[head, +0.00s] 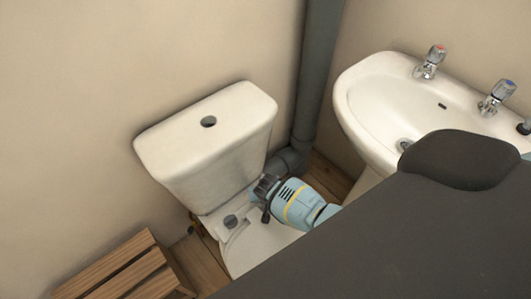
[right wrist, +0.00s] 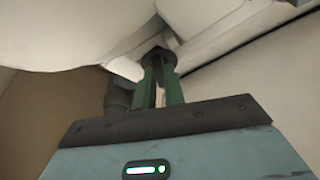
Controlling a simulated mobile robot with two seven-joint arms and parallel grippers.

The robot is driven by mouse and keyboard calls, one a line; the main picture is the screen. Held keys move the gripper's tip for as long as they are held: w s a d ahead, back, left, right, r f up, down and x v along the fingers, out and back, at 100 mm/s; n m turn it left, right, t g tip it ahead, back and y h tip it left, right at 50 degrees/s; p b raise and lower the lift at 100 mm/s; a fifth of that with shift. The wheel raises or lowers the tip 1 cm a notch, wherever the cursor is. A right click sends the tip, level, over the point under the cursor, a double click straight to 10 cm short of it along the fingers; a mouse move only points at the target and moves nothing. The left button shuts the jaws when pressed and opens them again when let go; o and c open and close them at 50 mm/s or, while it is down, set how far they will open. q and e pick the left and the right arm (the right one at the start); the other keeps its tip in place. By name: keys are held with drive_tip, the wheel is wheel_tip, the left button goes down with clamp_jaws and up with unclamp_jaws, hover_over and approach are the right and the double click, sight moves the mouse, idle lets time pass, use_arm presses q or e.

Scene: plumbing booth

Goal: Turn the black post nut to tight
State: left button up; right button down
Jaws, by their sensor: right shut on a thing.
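The black post nut (right wrist: 158,52) shows in the right wrist view, up under the white toilet's (right wrist: 75,30) overhanging rim. My right gripper (right wrist: 161,68) has its two green fingers closed on the nut from below. In the head view my right gripper's body (head: 292,203) is beside the toilet pan (head: 250,250), just below the cistern (head: 205,140). Its fingertips and the nut are hidden there. My left gripper is not in view.
A grey waste pipe (head: 318,75) runs down the wall corner behind the toilet. A white basin (head: 375,100) with two taps stands at the right. A slatted wooden stool or crate (head: 120,270) is on the floor at the lower left. Room around my right gripper is tight.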

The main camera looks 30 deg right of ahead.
drive_tip(key=m, duration=0.2)
drive_tip(key=f+m+h+b, duration=0.1)
drive_tip(key=shift+s+a+g, duration=0.3)
drive_tip(key=shift+s, duration=0.05)
drive_tip(key=m+g+h+b, duration=0.1)
drive_tip(key=m+b, duration=0.1)
drive_tip(key=m, duration=0.1)
drive_tip(key=shift+w, duration=0.1)
drive_tip(key=shift+w+a+m+g+b, duration=0.15)
drive_tip(key=shift+m+g+b, duration=0.15)
drive_tip(key=shift+m+b, duration=0.6)
drive_tip(key=shift+r+m, duration=0.1)
drive_tip(key=shift+m, duration=0.2)
drive_tip(key=c, duration=1.4)
unclamp_jaws()
drive_tip(key=shift+w, duration=0.15)
drive_tip(key=shift+o, duration=0.2)
drive_tip(key=shift+r, duration=0.1)
drive_tip(key=shift+w, duration=0.15)
